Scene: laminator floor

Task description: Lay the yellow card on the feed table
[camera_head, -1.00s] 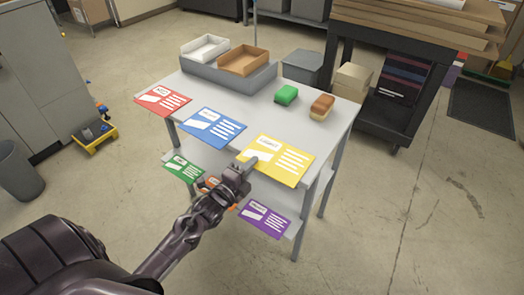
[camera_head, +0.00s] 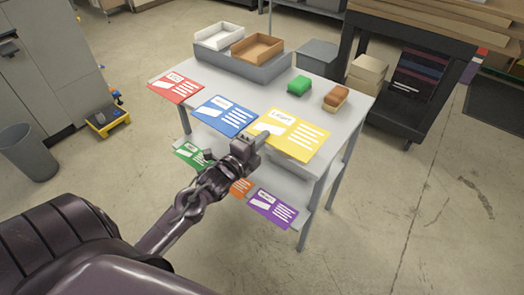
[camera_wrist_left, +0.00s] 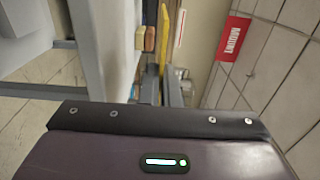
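The yellow card (camera_head: 300,136) appears over the front right part of the pale table (camera_head: 262,100) in the head view, its printed side up. My left gripper (camera_head: 262,138) is shut on the card's near left edge, with one finger on top of it. In the left wrist view the card (camera_wrist_left: 163,40) is a thin yellow strip, nearly edge-on and apart from the tabletop (camera_wrist_left: 105,50), parallel to it. My right gripper is out of view.
Red (camera_head: 176,88) and blue (camera_head: 226,115) cards lie along the front edge. Green (camera_head: 192,156), orange (camera_head: 240,187) and purple (camera_head: 273,208) cards are on the lower shelf. Green (camera_head: 299,86) and brown (camera_head: 336,97) blocks and a grey holder with trays (camera_head: 240,68) stand farther back.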

